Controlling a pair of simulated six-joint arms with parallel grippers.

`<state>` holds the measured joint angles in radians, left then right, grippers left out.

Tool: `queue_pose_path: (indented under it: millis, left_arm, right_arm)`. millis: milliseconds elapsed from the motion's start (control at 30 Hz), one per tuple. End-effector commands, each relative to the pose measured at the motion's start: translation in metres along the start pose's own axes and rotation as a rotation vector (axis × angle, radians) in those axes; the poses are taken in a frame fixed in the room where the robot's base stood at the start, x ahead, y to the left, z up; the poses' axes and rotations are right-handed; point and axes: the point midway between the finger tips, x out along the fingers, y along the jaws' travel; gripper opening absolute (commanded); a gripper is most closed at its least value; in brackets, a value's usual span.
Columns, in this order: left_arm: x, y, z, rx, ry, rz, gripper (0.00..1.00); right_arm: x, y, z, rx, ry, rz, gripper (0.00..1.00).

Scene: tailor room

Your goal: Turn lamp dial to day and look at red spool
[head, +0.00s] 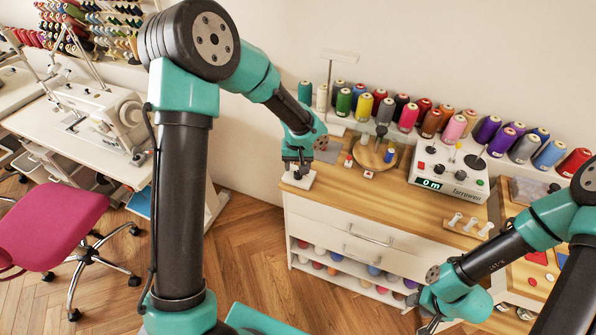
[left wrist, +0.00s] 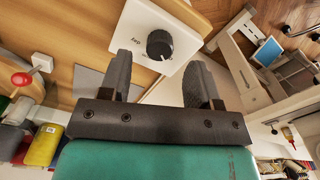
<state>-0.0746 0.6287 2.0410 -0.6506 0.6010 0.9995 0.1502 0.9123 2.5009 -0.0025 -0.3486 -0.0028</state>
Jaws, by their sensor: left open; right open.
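The lamp dial is a black round knob (left wrist: 159,45) on a white box with small printed lettering that I cannot fully read. In the head view the white box (head: 297,180) sits at the bench's left front corner, its knob hidden by my left gripper (head: 297,166). In the left wrist view my left gripper (left wrist: 160,78) is open, with the knob just beyond and between its fingertips, nothing held. Several reddish spools stand in the back row, including a red spool (head: 575,162) at the right end. My right gripper (head: 430,322) is open at the bottom edge, partly cut off.
A white lamp (head: 340,56) stands at the back of the bench. A pink chair (head: 62,225) and sewing machine (head: 115,110) are left.

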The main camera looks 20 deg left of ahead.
Motion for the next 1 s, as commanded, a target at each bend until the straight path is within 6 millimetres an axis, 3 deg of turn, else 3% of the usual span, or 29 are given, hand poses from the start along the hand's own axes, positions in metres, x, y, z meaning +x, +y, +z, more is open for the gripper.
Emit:
queue_pose_path:
  millis: [200, 600, 1000]
  left_arm:
    - [0.027, 0.0, 0.0, -0.001, -0.001, -0.001, 0.57]
    - [0.033, 0.0, 0.0, 0.0, 0.001, 0.001, 0.56]
    - [0.032, 0.0, 0.0, 0.0, 0.001, 0.0, 0.18]
  right_arm:
    - [0.0, 0.0, 0.0, 0.0, 0.0, 0.0, 0.43]
    - [0.0, 0.0, 0.0, 0.0, 0.0, 0.0, 0.43]
    - [0.0, 0.0, 0.0, 0.0, 0.0, 0.0, 0.43]
